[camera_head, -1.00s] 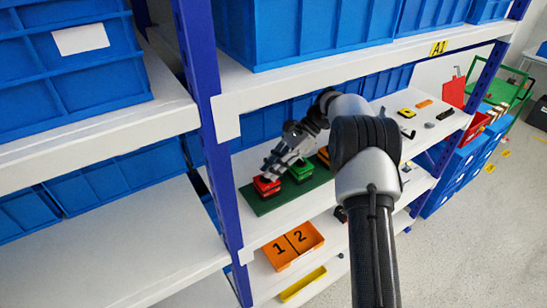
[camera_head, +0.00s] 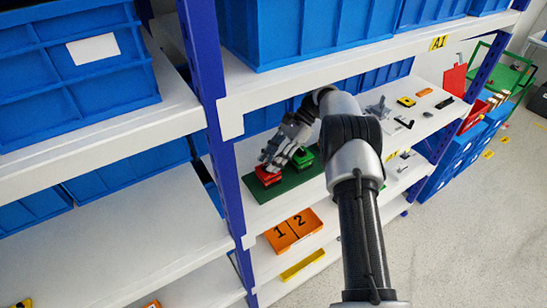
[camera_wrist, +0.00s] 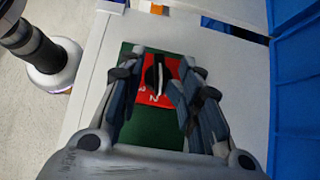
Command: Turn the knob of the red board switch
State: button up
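The red switch (camera_head: 267,179) sits at the left end of a green board (camera_head: 285,189) on the middle shelf. In the wrist view its red face (camera_wrist: 171,66) carries a black knob (camera_wrist: 153,74) with a white line, and a digit 2 shows by the knob. My gripper (camera_head: 268,164) is over the red switch. In the wrist view my gripper (camera_wrist: 164,62) is open, with its fingers on either side of the knob. A gap shows between knob and right finger; contact on the left is unclear.
A green switch (camera_head: 303,157) stands on the board right beside my gripper. The upper shelf edge (camera_head: 350,73) and a blue post (camera_head: 208,100) are close to the arm. Small parts, such as a yellow one (camera_head: 406,101), lie farther right on the shelf.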

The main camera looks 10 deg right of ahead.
jog(key=shift+b, duration=0.75)
jog(key=m+t+b, duration=0.1)
jog(key=b, duration=0.1)
jog(key=shift+f+b, duration=0.15)
jog(key=shift+b, duration=0.15)
jog(key=m+b, duration=0.1)
jog(key=b, duration=0.3)
jog(key=shift+s+d+t, duration=0.1)
jog(key=shift+s+t, duration=0.05)
jog(key=shift+t, duration=0.25)
jog(key=m+b, duration=0.1)
jog(key=b, duration=0.3)
jog(key=shift+t, duration=0.4)
